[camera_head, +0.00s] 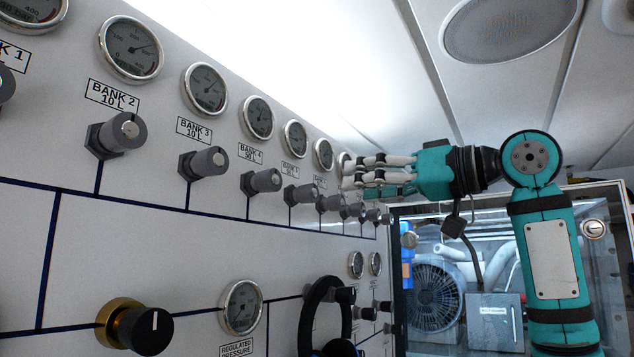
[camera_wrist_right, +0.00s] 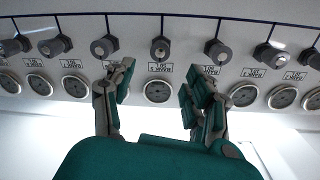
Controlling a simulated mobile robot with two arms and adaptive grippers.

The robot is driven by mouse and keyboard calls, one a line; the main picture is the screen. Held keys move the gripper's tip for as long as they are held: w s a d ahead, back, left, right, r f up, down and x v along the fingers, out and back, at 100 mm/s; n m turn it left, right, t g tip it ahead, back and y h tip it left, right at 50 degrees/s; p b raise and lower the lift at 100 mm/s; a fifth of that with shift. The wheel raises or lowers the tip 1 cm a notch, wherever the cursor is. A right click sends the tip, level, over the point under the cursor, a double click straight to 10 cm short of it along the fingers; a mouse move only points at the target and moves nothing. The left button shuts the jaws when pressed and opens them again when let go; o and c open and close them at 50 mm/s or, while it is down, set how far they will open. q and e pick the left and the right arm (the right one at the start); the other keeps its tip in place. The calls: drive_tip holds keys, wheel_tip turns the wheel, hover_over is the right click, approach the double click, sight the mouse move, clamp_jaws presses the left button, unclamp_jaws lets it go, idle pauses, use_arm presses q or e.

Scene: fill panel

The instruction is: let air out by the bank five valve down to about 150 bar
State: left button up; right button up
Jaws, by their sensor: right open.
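The bank five valve (camera_head: 300,194) is a grey knob on the white panel, with its label and a small round gauge (camera_head: 294,138) above it. The valve also shows in the right wrist view (camera_wrist_right: 160,48), upside down, with the gauge (camera_wrist_right: 158,91) below it. The gauge needle is too small to read. My right gripper (camera_head: 353,172) reaches in from the right, in front of the panel. In the right wrist view my right gripper (camera_wrist_right: 158,80) is open, fingers either side of the bank five label and gauge, empty and apart from the knob. My left gripper is not in view.
Similar valves stand close on both sides, such as the bank four valve (camera_head: 262,181). Below are a brass-based black knob (camera_head: 140,328), a regulated pressure gauge (camera_head: 241,306) and a black ring-shaped part (camera_head: 318,312). A compressor cabinet (camera_head: 470,290) stands at the right.

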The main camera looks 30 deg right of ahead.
sight(314, 193)
drive_tip(key=p+x, duration=0.2)
drive_tip(key=x, duration=0.6)
drive_tip(key=shift+p, duration=0.3)
drive_tip(key=shift+w+a+r, duration=0.1)
drive_tip(key=shift+w+a, duration=0.1)
drive_tip(key=shift+w, duration=0.1)
drive_tip(key=shift+w+a+p, duration=0.1)
drive_tip(key=shift+w+p, duration=0.15)
drive_tip(key=shift+p, duration=0.1)
drive_tip(key=shift+w+a, duration=0.15)
drive_tip(key=shift+w, duration=0.2)
drive_tip(key=shift+a, duration=0.1)
drive_tip(key=c, duration=0.4)
drive_tip(key=shift+s, duration=0.1)
clamp_jaws()
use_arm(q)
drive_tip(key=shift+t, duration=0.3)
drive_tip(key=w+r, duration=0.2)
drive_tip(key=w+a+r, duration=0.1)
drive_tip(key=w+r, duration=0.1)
